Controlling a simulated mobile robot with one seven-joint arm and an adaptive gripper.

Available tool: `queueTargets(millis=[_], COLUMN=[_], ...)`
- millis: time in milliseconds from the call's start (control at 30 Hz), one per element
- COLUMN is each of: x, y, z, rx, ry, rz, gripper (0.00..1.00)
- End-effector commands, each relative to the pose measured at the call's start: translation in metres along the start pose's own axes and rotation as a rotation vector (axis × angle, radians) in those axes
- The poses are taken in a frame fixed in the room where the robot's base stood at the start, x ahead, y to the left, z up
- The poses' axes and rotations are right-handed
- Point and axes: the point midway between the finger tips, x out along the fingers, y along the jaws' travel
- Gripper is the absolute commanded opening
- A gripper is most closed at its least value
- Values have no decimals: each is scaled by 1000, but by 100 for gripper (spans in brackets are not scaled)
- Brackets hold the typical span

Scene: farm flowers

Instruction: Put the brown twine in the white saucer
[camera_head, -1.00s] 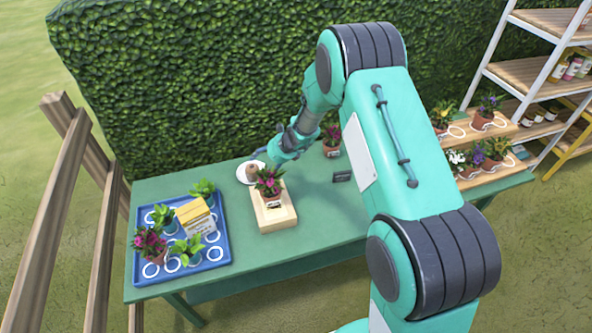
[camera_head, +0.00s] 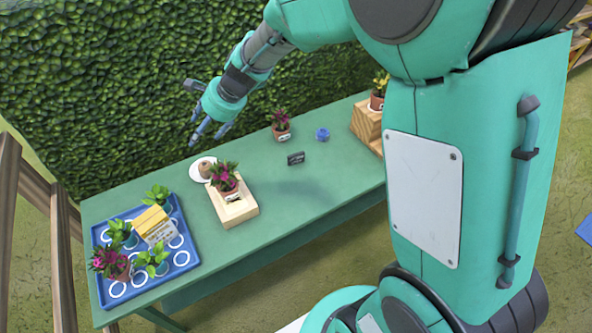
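The brown twine (camera_head: 206,163) is a small tan spool. It sits on the white saucer (camera_head: 195,174), which lies flat on the green table behind the wooden tray. My gripper (camera_head: 192,114) is raised above the table, up and slightly left of the saucer in the picture, in front of the hedge. Its fingers are spread apart with nothing between them. It is apart from the twine and the saucer.
A wooden tray (camera_head: 241,211) with a potted pink flower (camera_head: 224,178) stands in front of the saucer. A blue tray (camera_head: 187,260) holds several plants and a yellow box. A pot (camera_head: 282,130), a dark label (camera_head: 296,158) and a blue roll (camera_head: 322,134) stand to the right.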

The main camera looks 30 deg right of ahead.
Motion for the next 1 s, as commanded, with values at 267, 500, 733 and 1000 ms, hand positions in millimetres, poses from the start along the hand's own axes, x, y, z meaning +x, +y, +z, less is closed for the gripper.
queueTargets(millis=[267, 500, 733, 1000], x=[-96, -166, -223, -275], y=[46, 101, 160, 226], z=[41, 60, 64, 56], rx=[-404, -737, -1039, -1341], ry=[47, 108, 183, 280], rz=[36, 90, 163, 272], gripper=[65, 65, 65, 65])
